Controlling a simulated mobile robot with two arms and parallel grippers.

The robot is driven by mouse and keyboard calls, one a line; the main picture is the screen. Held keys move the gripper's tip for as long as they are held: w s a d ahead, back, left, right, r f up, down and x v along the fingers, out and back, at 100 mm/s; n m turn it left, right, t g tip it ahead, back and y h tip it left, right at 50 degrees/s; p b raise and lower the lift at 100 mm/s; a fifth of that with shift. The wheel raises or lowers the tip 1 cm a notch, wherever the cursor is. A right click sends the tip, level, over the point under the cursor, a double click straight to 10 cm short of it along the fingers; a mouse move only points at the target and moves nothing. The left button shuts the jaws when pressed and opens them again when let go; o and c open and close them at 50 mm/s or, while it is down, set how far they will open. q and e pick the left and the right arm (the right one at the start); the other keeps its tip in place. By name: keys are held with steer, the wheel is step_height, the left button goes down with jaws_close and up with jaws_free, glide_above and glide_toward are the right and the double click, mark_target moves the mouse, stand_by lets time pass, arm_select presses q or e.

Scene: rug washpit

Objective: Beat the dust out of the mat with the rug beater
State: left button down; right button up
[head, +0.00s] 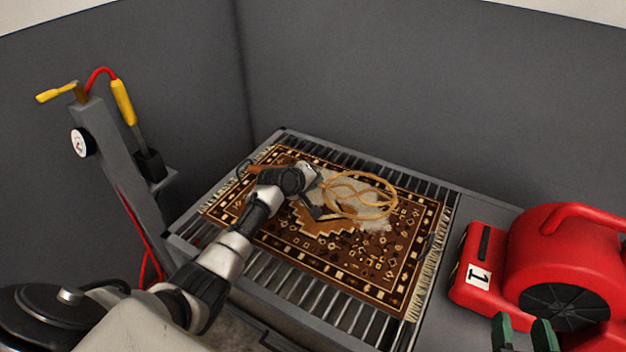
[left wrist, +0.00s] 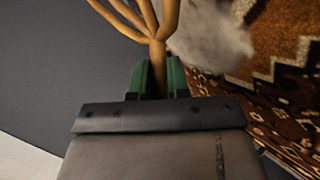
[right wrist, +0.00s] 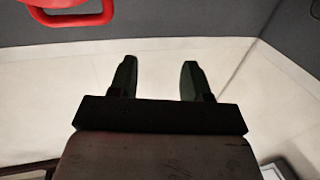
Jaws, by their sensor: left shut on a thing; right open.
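The patterned brown mat (head: 365,275) lies flat on a slatted metal rack, its fringes at two ends. A pale grey dust patch (head: 382,224) covers part of its upper middle; a pale patch also shows in the left wrist view (left wrist: 210,42). My left gripper (head: 314,200) is shut on the rug beater (head: 385,210) near the base of its looped cane head. In the left wrist view the cane (left wrist: 158,60) stands between the green fingertips. The looped head is over the dusty area; whether it touches the mat is unclear. My right gripper (head: 522,332) is open and empty, away from the mat.
A red blower (head: 560,250) marked 1 stands right of the rack (head: 300,290), near my right gripper. A grey post (head: 120,150) with a gauge, red hose and yellow-handled wand stands at left. Grey walls (head: 400,80) enclose the back and left.

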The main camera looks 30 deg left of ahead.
arm_select(q)
steer(key=shift+f, duration=0.2)
step_height(320, 180, down, 2)
steer(key=shift+f+b, duration=0.1)
steer(key=shift+b, duration=0.8)
steer(key=shift+f+b, duration=0.7)
steer(key=shift+f, duration=0.2)
arm_select(e)
step_height(320, 180, up, 8)
steer(key=s+t+y, duration=0.3)
steer(key=t, duration=0.5)
arm_select(q)
steer(key=shift+r+p, duration=0.25)
steer(key=shift+p, duration=0.1)
step_height(320, 180, up, 2)
steer(key=shift+p, duration=1.05)
steer(key=shift+r+p, duration=0.8)
steer(key=shift+p, duration=0.1)
arm_select(e)
step_height(320, 180, down, 12)
steer(key=w+d+g+h, duration=0.1)
steer(key=g+h, duration=0.3)
steer(key=g, duration=0.7)
steer(key=shift+w+g, duration=0.3)
arm_select(q)
steer(key=shift+d, duration=0.1)
arm_select(e)
steer(key=shift+r, duration=0.1)
